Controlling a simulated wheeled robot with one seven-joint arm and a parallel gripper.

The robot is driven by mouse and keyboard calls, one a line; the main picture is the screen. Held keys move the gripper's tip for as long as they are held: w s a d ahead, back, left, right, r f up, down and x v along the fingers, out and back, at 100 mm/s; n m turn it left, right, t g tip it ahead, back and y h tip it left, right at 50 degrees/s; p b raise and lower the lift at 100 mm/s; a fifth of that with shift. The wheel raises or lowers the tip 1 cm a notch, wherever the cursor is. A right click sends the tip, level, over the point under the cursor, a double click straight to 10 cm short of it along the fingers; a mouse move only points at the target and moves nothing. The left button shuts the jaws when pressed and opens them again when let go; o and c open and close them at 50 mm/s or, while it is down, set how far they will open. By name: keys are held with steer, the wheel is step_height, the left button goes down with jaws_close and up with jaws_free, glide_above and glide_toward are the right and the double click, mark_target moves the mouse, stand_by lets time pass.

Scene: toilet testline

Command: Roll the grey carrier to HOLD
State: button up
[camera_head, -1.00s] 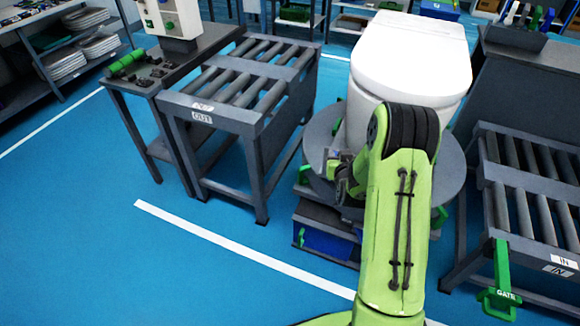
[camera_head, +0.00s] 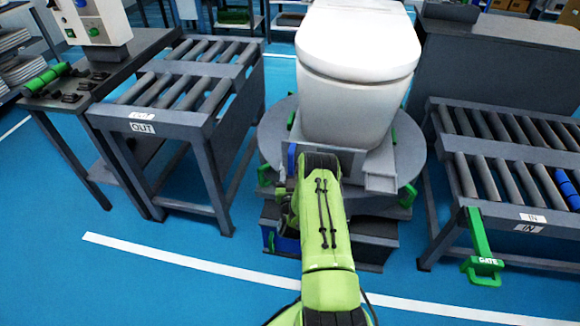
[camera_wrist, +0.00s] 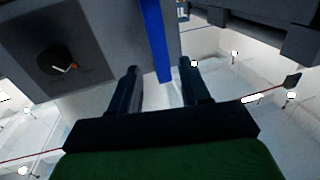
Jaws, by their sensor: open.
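The grey carrier (camera_head: 380,168) sits on the round grey turntable (camera_head: 408,150) and bears a white toilet (camera_head: 352,90). An upright blue bar (camera_head: 292,158) shows at the carrier's left front, beside my arm. In the wrist view a blue bar (camera_wrist: 154,38) stands between the lines of my two dark fingers, near their tips. My gripper (camera_wrist: 160,72) is open, with a finger on either side of the bar; I cannot tell whether either touches it. In the head view my arm mostly hides the gripper. No HOLD label is readable.
The OUT roller table (camera_head: 165,122) stands left of the turntable, the IN roller table (camera_head: 545,222) right. A green GATE handle (camera_head: 481,245) hangs at IN's front, and a blue roller (camera_head: 562,185) lies there. A bench (camera_head: 100,75) is far left. Blue floor in front is open.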

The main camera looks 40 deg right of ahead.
mark_target(291, 164)
steer(key=b+x, duration=0.1)
steer(key=x, duration=0.5)
steer(key=shift+d, duration=0.1)
jaws_close()
